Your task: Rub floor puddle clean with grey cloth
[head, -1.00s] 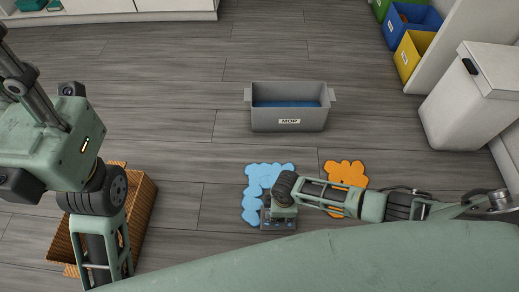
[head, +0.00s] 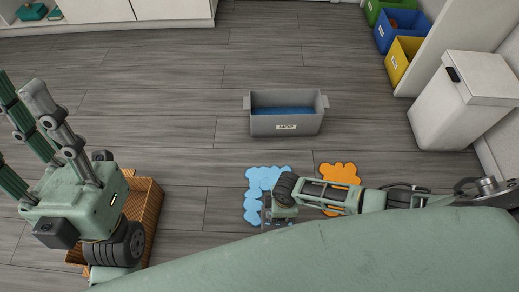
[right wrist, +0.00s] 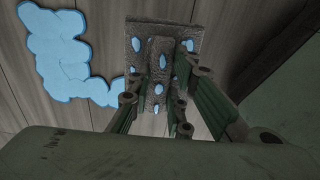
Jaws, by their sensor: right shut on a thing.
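The grey cloth (right wrist: 139,42) is in my right gripper (right wrist: 160,98), which is shut on it. It shows several blue spots. In the head view only a sliver of the cloth (head: 266,211) shows beside my right gripper (head: 280,215), at the right edge of the light blue puddle (head: 257,178). The blue puddle (right wrist: 60,55) also lies left of the cloth in the right wrist view. I cannot tell whether the cloth touches the floor. My left gripper (head: 40,120) is raised at the far left, and its jaw state is unclear.
An orange puddle (head: 338,173) lies right of the blue one, partly under my right arm. A grey bucket marked MOP (head: 286,124) stands beyond them. A brown woven basket (head: 150,205) is at left, a white bin (head: 455,105) at right. Open floor surrounds the bucket.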

